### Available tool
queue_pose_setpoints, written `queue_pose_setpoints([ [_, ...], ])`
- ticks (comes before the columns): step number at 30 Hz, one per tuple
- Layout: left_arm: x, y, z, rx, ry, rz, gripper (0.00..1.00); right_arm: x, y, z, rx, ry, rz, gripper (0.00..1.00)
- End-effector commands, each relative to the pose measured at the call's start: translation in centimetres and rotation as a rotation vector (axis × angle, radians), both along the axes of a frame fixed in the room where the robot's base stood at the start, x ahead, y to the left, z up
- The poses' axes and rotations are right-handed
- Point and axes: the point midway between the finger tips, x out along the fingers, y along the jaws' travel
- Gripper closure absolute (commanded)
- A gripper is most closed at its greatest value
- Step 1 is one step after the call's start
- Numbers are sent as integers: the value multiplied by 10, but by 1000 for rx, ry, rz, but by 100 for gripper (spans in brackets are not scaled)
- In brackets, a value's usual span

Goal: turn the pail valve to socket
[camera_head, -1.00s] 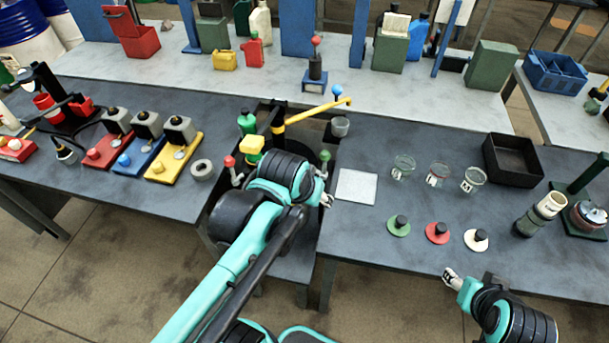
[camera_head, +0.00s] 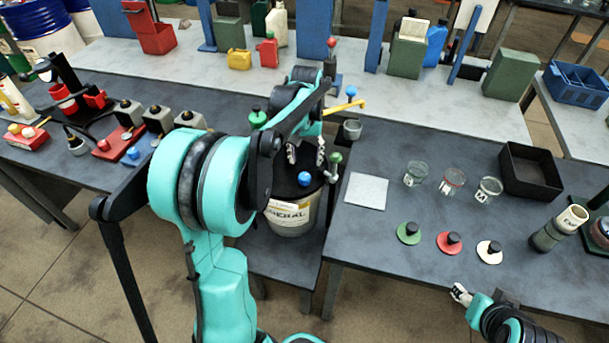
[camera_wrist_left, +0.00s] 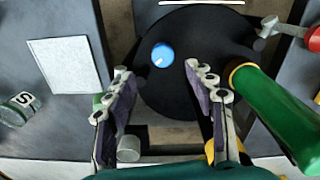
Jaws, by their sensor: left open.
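The pail (camera_head: 290,215), with a black lid and a cream label, stands in the gap between the two grey tables. A round blue knob (camera_head: 304,179) sits on its lid. In the left wrist view the knob (camera_wrist_left: 162,55) has a small white mark and lies just beyond the fingertips. My left gripper (camera_head: 306,155) is open and empty over the lid, its fingers (camera_wrist_left: 158,80) spread to either side of the knob's line. A green-balled lever (camera_head: 335,158) stands by the pail's right side, and a red-ended lever (camera_wrist_left: 314,38) shows at the wrist view's right. My right gripper (camera_head: 461,293) is low at the right.
A green bottle (camera_wrist_left: 270,110) with a yellow ring is close to the right finger. A yellow bar (camera_head: 345,108) with a blue ball stands behind the pail. A white square plate (camera_head: 366,191), glass jars and colored lids lie on the right table.

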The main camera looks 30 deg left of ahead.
Motion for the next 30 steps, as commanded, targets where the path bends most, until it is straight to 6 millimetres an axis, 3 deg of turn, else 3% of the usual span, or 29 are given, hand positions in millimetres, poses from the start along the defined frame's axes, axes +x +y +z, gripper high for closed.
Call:
queue_pose_setpoints([
  [5,5,7,-15,-6,20,15,45,0,0,-5,0,0,0,48],
  [18,5,6,-79,-6,19,13,45,0,0,-31,0,0,0,48],
  [29,5,6,-85,-6,19,13,45,0,0,-32,0,0,0,48],
  [30,5,6,-85,-6,19,13,51,0,0,-32,0,0,0,48],
])
